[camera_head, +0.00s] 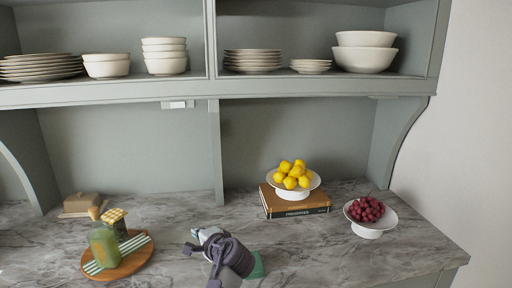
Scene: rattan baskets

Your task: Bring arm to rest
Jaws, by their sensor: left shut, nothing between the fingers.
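My left gripper (225,253), dark purple-grey, is low in the middle of the head view, over the front part of the marble counter (330,245). It is shut with nothing held. A pale piece shows at its upper left, and a small green thing (258,266) shows partly behind its right side; I cannot tell what either is. My right gripper is not in view.
Left of the gripper, a round wooden board (130,263) holds a green jar (103,245). Behind right, lemons (291,175) fill a white stand on books (295,207). Red grapes (366,208) sit in a white dish at right. Shelves with crockery hang above. Central counter is clear.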

